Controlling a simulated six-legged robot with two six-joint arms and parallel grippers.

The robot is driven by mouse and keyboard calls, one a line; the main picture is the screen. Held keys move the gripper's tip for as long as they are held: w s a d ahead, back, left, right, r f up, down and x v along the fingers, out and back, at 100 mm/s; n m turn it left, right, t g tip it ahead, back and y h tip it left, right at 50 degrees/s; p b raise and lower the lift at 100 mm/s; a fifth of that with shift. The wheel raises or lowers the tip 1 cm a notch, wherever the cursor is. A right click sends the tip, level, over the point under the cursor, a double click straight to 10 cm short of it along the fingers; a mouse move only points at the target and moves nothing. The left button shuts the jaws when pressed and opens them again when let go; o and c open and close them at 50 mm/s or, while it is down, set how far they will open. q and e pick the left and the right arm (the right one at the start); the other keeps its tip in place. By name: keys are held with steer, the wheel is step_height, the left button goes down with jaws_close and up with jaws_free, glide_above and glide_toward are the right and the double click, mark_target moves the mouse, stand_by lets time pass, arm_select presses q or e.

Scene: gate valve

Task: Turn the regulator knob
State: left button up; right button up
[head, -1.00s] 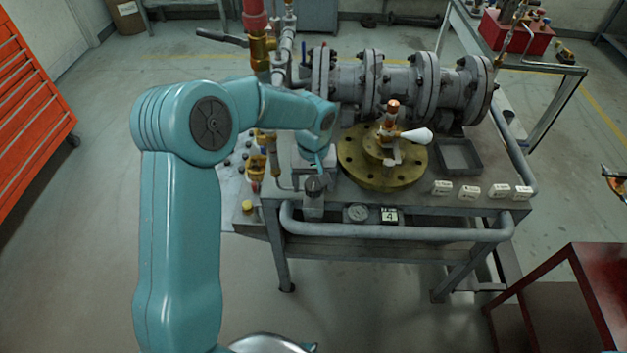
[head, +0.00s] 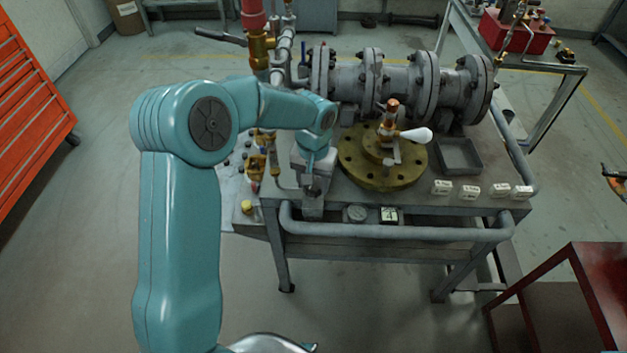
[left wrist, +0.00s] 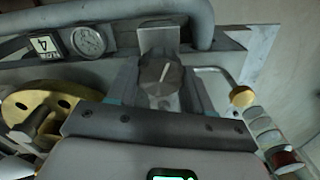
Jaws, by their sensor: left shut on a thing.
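The regulator knob (left wrist: 160,78) is a grey round knob with a white pointer line, seen in the left wrist view. Its line points up and slightly right. My left gripper (left wrist: 158,85) has a finger on each side of the knob and is shut on it. In the head view my left gripper (head: 313,180) is at the front left corner of the bench, over the knob's grey mount (head: 313,207). The knob is mostly hidden there. My right gripper is not in view.
A brass flange (head: 360,174) with a white-handled valve stands right of the gripper. A pressure gauge (head: 357,213) and a tag marked 4 (head: 389,214) sit on the bench front, above a grey rail (head: 400,234). Brass fittings (head: 256,167) stand to the left.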

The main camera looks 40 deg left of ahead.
arm_select(q)
steer(key=shift+r+m, duration=0.1)
steer(key=shift+m, duration=1)
steer(key=o, duration=1)
steer(key=shift+o, duration=0.2)
step_height(320, 180, up, 16)
steer(key=shift+r+p, duration=0.15)
steer(key=shift+p, duration=0.15)
